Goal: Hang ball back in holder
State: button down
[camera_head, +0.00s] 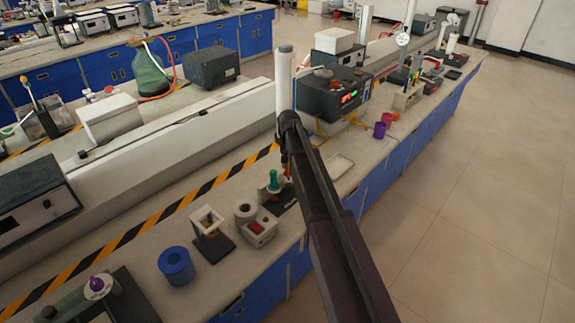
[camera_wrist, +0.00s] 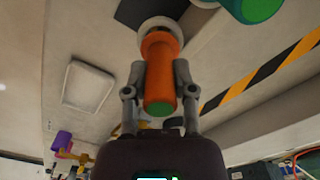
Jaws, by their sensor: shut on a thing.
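My gripper (camera_wrist: 160,78) is shut on an orange piece (camera_wrist: 159,65) with a flared end and a green tip, its grey fingers on either side. In the head view my gripper (camera_head: 286,160) is largely hidden by my dark arm, with a bit of orange under it. Beyond the orange piece is a white round part (camera_wrist: 157,23) over a dark plate (camera_wrist: 133,12); I cannot tell whether they touch. A teal-green piece (camera_head: 273,183) stands just left of my gripper on a dark base (camera_head: 282,203). I cannot tell which piece is the ball.
A white tray (camera_head: 341,166) lies right of my gripper. A white device with a red switch (camera_head: 260,228), a small stand (camera_head: 207,219) and a blue ring-shaped container (camera_head: 176,266) stand nearer. Purple (camera_head: 379,131) and red cups are farther back. Striped tape (camera_head: 215,182) runs behind.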

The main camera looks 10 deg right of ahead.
jog(key=shift+f+b, duration=0.35)
jog(key=shift+f, duration=0.1)
jog(key=shift+c, duration=1.8)
grip_release()
jog(key=shift+o, duration=0.3)
jog(key=o, duration=0.3)
jog(key=shift+r, duration=0.1)
jog(key=shift+r+p, duration=3.45)
jog(key=shift+p, duration=0.1)
jog(key=s+n, duration=0.3)
jog(key=s, duration=2.6)
jog(key=shift+a, duration=0.2)
